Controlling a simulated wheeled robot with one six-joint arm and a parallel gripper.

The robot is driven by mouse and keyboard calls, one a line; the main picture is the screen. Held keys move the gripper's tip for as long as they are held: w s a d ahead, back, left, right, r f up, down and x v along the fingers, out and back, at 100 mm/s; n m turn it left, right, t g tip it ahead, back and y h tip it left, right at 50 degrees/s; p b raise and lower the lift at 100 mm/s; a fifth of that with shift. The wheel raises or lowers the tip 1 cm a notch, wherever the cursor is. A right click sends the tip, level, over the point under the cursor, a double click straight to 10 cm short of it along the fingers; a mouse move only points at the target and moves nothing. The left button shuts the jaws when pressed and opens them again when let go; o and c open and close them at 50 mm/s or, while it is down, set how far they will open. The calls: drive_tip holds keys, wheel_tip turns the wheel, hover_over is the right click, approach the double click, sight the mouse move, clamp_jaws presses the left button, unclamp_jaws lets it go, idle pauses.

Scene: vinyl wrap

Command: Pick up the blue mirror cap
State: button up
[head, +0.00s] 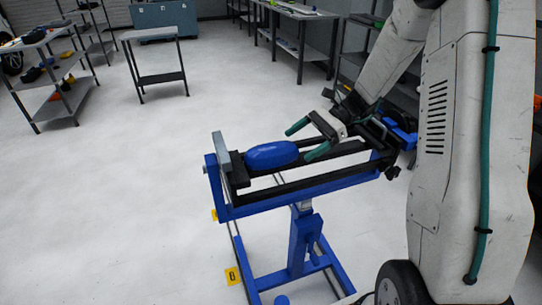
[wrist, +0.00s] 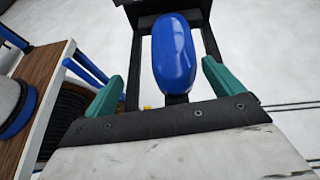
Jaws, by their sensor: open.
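The blue mirror cap (head: 271,155) is a smooth, rounded oblong shell. It lies on the black rails of a blue stand (head: 290,187), near the stand's left end in the head view. In the wrist view the cap (wrist: 174,54) is upper centre, lying lengthwise away from me. My gripper (head: 307,139) is to the right of the cap, with its two green fingers pointing at it. In the wrist view my gripper (wrist: 161,85) is open and empty, with one finger to each side of the cap's near end. I cannot tell whether the fingers overlap the cap in depth.
An upright grey plate (head: 221,152) stands at the stand's left end. In the wrist view a wooden-topped surface (wrist: 35,75) with a round blue-and-grey item is at left. Shelving (head: 55,85) and a small grey table (head: 154,65) stand farther back. The floor left of the stand is clear.

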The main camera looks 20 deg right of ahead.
sight(280, 154)
drive_tip(key=shift+w+d+f+m+t+y, duration=0.15)
drive_tip(key=shift+w+d+f+m, duration=0.15)
drive_tip(key=shift+f, duration=0.15)
drive_tip(key=shift+w+d+f+m+t+y, duration=0.2)
drive_tip(key=shift+w+f, duration=0.1)
drive_tip(key=shift+f, duration=0.1)
drive_tip(key=shift+w+a+f, duration=0.1)
drive_tip(key=shift+a+f, duration=0.1)
drive_tip(key=shift+a, duration=0.05)
drive_tip(key=x, duration=0.7)
drive_tip(key=shift+w+a+r, duration=0.15)
drive_tip(key=shift+a+r, duration=0.05)
drive_tip(key=shift+r, duration=0.1)
drive_tip(key=c, duration=1.1)
drive_tip(key=shift+c, duration=0.2)
